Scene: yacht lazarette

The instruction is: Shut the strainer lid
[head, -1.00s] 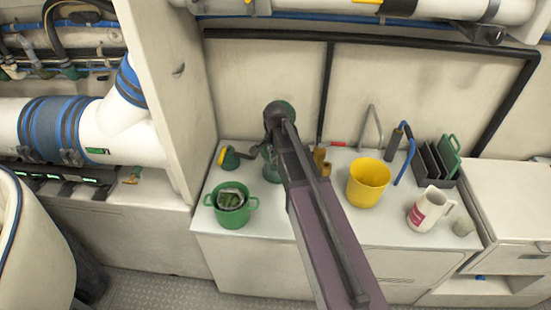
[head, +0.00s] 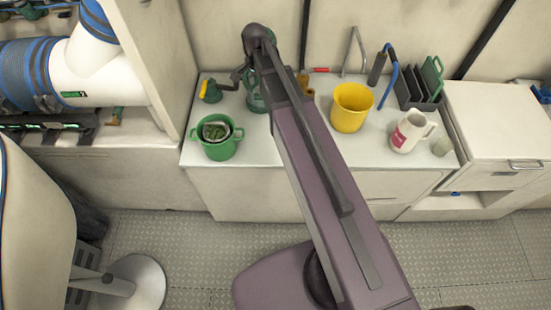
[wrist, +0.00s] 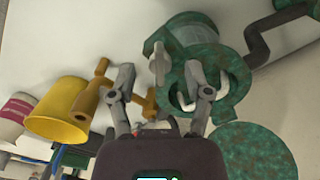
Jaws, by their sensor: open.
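The strainer (wrist: 228,62) is a mottled green fitting with a clear body and a thick round rim, at the upper middle of the wrist view. In the head view the strainer (head: 257,98) stands on the counter, partly behind my arm. A flat mottled green disc (wrist: 255,152), which looks like its lid, shows lower right in the wrist view, swung away from the rim. A grey wing-shaped piece (wrist: 157,64) sits at the strainer's side. My gripper (wrist: 160,74) is open with nothing held; its right finger overlaps the rim, contact unclear. My arm hides the gripper in the head view.
A brass fitting (wrist: 97,88) lies near my left finger. A yellow bucket (head: 352,106), a white jug (head: 409,132) and a rack (head: 420,92) stand to the right on the counter. A green bucket (head: 218,148) and a dark crank (wrist: 262,45) are close to the strainer.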

